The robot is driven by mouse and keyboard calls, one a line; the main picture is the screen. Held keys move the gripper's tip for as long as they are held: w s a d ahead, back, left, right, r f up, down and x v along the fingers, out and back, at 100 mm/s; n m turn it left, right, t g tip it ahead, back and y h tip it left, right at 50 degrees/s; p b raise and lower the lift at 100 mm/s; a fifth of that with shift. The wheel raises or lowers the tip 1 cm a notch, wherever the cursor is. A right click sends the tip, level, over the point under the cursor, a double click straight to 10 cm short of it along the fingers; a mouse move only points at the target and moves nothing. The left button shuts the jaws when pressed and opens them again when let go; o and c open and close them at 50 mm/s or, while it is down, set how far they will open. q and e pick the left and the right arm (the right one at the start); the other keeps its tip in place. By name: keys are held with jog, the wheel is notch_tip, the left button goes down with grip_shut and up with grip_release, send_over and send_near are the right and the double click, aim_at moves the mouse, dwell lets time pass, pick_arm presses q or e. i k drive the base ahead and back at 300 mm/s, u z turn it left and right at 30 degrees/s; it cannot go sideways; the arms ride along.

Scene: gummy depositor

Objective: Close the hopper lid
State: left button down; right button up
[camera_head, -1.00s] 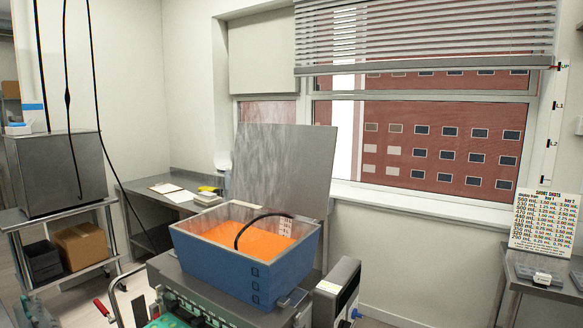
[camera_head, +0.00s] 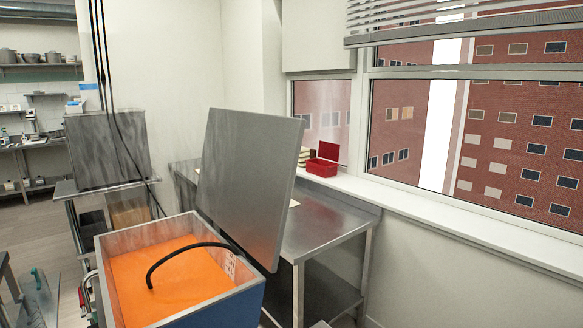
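The hopper (camera_head: 253,305) is a blue box with a metal rim, open at the top, at the lower left of centre. It holds an orange mass (camera_head: 165,285), and a black curved hose or handle (camera_head: 190,246) arches over it. The hopper lid (camera_head: 245,175) is a flat grey metal panel. It stands raised and tilted back at the hopper's far right side. Neither of my grippers shows in the head view.
A steel table (camera_head: 325,228) stands behind the lid by the window, with a red box (camera_head: 322,162) near the sill. A grey metal box (camera_head: 106,150) stands on a cart at the left. Dark cables hang at the upper left. Floor shows at the far left.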

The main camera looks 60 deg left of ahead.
aim_at(268, 147)
jog(key=i, duration=1.85)
jog(key=u, duration=3.55)
jog(key=k, duration=0.4)
jog(key=u, duration=0.7)
